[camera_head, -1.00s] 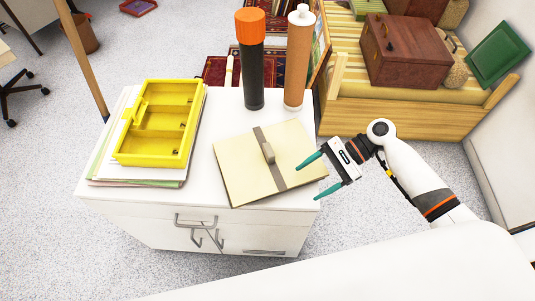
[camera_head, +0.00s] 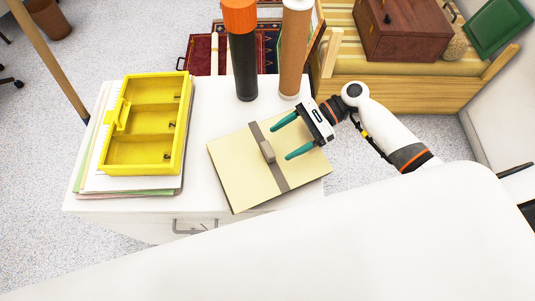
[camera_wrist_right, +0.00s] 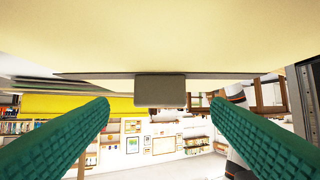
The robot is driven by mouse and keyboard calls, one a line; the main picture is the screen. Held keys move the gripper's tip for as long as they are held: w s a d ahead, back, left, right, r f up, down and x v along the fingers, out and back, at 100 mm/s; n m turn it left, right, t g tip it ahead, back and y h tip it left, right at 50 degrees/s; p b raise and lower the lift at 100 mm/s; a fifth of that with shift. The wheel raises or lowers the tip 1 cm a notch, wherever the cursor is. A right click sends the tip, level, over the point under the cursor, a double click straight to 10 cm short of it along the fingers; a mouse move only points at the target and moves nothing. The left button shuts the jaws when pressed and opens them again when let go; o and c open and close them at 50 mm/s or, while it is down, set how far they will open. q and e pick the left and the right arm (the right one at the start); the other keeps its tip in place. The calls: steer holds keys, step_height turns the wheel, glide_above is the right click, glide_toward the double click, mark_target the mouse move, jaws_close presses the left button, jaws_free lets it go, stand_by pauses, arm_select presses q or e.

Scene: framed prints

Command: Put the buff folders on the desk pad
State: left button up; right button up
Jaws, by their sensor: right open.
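The buff folders (camera_head: 228,168) lie flat and slightly turned on the white cabinet top, bound by a grey band with a grey block handle (camera_head: 267,152). My right gripper (camera_head: 279,144) is open at the right of the handle, fingertips pointing left toward it. In the right wrist view the handle (camera_wrist_right: 160,91) shows centred between the two green fingers (camera_wrist_right: 158,106), with clear gaps on both sides. The buff surface (camera_wrist_right: 160,35) fills the top of that view. I cannot make out a desk pad. My left gripper is not in view.
A yellow compartment tray (camera_head: 147,125) sits on a paper stack (camera_head: 85,180) at the left of the cabinet top (camera_head: 195,190). A black tube with orange cap (camera_head: 243,60) and a brown tube (camera_head: 294,50) stand behind the folders. A wooden bench (camera_head: 400,95) is beyond.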

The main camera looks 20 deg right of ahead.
mark_target(268, 148)
steer(key=shift+x, duration=3)
steer(key=shift+r, duration=0.1)
steer(key=c, duration=1.4)
steer(key=shift+r, duration=0.1)
jaws_close()
